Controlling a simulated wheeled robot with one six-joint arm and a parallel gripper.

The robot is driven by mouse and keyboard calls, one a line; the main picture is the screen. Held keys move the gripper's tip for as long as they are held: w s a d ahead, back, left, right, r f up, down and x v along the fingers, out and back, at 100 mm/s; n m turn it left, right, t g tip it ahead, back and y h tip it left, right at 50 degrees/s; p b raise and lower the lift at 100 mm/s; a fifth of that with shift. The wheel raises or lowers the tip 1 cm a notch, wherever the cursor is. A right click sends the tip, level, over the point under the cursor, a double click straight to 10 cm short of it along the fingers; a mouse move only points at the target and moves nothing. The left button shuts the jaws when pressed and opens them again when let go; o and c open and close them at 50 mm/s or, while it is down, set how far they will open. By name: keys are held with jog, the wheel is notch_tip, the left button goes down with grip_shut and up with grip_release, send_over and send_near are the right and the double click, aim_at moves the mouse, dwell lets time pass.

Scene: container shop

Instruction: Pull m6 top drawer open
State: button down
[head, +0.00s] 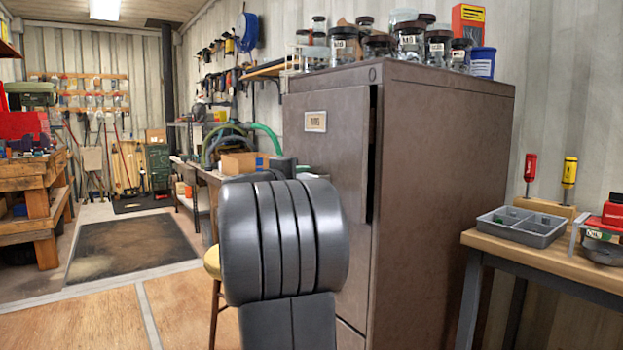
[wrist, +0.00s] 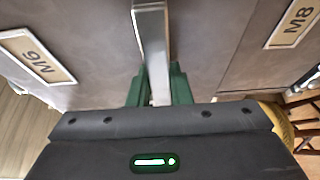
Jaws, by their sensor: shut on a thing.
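The brown-grey metal cabinet (head: 435,180) stands at the centre right in the head view. Its top drawer (head: 335,150) carries a label plate, and its front stands slightly forward of the cabinet body, with a dark gap along its right edge. In the wrist view the M6 label (wrist: 38,62) is at the left. A silver bar handle (wrist: 150,35) runs down the middle. My gripper (wrist: 158,92) has its green fingers on either side of this handle and is shut on it. In the head view my arm hides the handle and gripper.
Several jars (head: 410,42) stand on the cabinet. An M8 label (wrist: 293,25) marks the neighbouring drawer in the wrist view. A yellow stool (head: 213,262) is partly hidden behind my arm. A workbench (head: 540,236) with a grey tray stands right. Floor is clear at front left.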

jog(key=s+a, duration=0.9)
jog(key=a, duration=0.4)
jog(key=s+a+p, duration=0.1)
jog(key=s+a, duration=0.9)
jog(key=a, duration=0.3)
jog(key=shift+a, duration=0.15)
jog(key=shift+f, duration=0.1)
jog(key=c, duration=1.3)
grip_release()
jog(key=shift+s, duration=0.15)
jog(key=p+v, duration=0.3)
jog(key=v, duration=1)
jog(key=shift+s+a, duration=0.2)
jog(key=shift+a, duration=0.05)
jog(key=b+x, duration=0.2)
jog(key=x, duration=1.2)
jog(key=shift+d+b, duration=0.1)
jog(key=shift+b, duration=0.2)
